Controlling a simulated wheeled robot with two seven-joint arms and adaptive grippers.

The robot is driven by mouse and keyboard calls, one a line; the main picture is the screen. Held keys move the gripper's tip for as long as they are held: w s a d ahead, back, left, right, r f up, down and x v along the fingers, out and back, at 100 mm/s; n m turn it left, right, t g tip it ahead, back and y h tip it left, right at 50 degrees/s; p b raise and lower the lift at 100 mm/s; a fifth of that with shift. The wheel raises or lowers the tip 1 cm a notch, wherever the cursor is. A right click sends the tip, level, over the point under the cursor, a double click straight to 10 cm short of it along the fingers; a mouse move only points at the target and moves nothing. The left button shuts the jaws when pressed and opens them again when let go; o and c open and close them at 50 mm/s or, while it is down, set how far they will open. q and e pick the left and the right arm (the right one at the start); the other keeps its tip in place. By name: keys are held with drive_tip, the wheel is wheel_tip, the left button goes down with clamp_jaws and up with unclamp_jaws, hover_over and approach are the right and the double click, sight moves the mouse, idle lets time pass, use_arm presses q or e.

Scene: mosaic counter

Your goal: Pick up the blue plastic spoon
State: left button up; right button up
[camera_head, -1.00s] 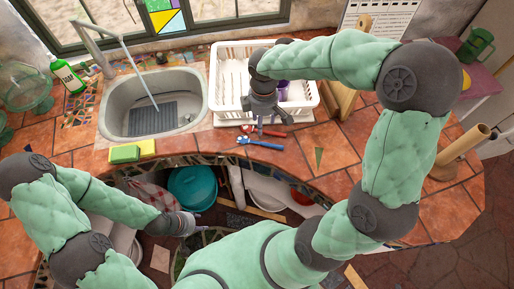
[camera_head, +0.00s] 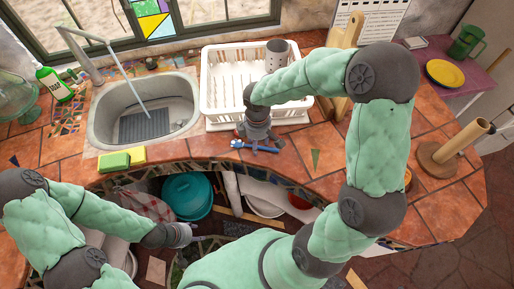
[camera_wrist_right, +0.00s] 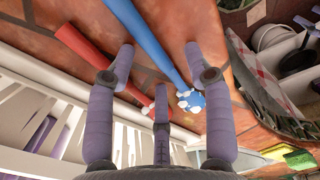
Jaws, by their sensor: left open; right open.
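The blue plastic spoon (camera_head: 240,144) lies on the terracotta counter between the dish rack and the front edge. In the right wrist view the blue spoon (camera_wrist_right: 152,42) runs from the top edge to a blue end with white marks. A red utensil (camera_wrist_right: 92,57) lies beside it. My right gripper (camera_head: 258,140) is over the spoon in the head view and partly hides it. In the wrist view the right gripper (camera_wrist_right: 160,70) has its fingers spread, with the blue handle between the fingertips. Contact cannot be told. My left gripper (camera_head: 187,234) is open, low, away from the spoon.
The white dish rack (camera_head: 209,100) stands just behind, with a grey cup (camera_head: 277,55). The sink (camera_head: 100,118) and a yellow-green sponge (camera_head: 121,158) are to the left. The counter's curved front edge is close to the spoon. Open counter lies to the right.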

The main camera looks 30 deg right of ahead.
clamp_jaws()
idle(0.4)
